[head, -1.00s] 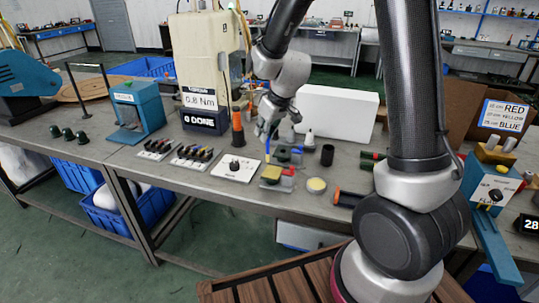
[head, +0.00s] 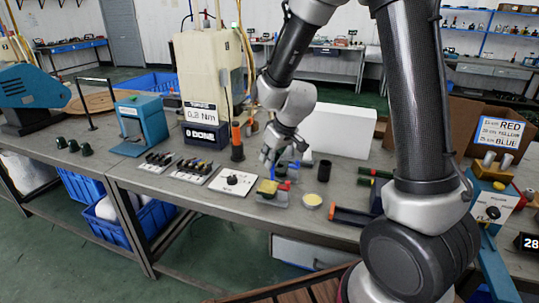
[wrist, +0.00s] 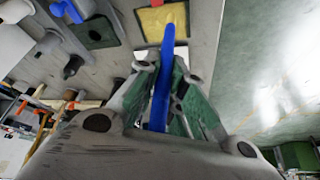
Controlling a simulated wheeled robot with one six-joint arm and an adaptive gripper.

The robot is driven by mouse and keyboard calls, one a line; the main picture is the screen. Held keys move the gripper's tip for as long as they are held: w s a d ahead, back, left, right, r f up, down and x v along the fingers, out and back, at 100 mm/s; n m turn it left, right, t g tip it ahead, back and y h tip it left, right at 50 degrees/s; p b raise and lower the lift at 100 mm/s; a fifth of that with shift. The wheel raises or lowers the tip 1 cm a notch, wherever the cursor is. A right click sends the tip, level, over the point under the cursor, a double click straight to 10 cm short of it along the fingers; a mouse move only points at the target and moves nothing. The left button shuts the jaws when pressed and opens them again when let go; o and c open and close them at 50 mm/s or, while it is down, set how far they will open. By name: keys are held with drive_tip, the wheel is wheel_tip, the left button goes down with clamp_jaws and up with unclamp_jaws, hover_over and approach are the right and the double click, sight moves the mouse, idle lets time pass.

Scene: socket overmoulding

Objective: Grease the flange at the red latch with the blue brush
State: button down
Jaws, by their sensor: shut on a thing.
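My gripper (head: 268,156) is shut on the blue brush (wrist: 163,75), which points away from the jaws in the wrist view. The brush's far end overlaps a yellow square part (wrist: 158,20) in a grey surround; whether they touch is unclear. In the head view the yellow part (head: 267,188) sits on a small grey fixture close below my gripper. A red latch (head: 284,186) is at its right side. The flange itself is too small to make out. A round tin with a pale yellow top (head: 312,200) stands to the right.
A black cylinder (head: 324,171) stands behind the tin. A white plate with a black knob (head: 233,181) and racks of small parts lie left. A large white box (head: 338,130) stands behind. A dark tray with an orange end (head: 352,215) lies right.

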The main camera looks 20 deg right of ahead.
drive_tip(key=shift+f, duration=0.55)
idle(0.6)
drive_tip(key=shift+w, duration=0.1)
drive_tip(key=shift+s+a, duration=0.3)
drive_tip(key=shift+s, duration=0.2)
idle(2.4)
drive_tip(key=shift+r, duration=1.55)
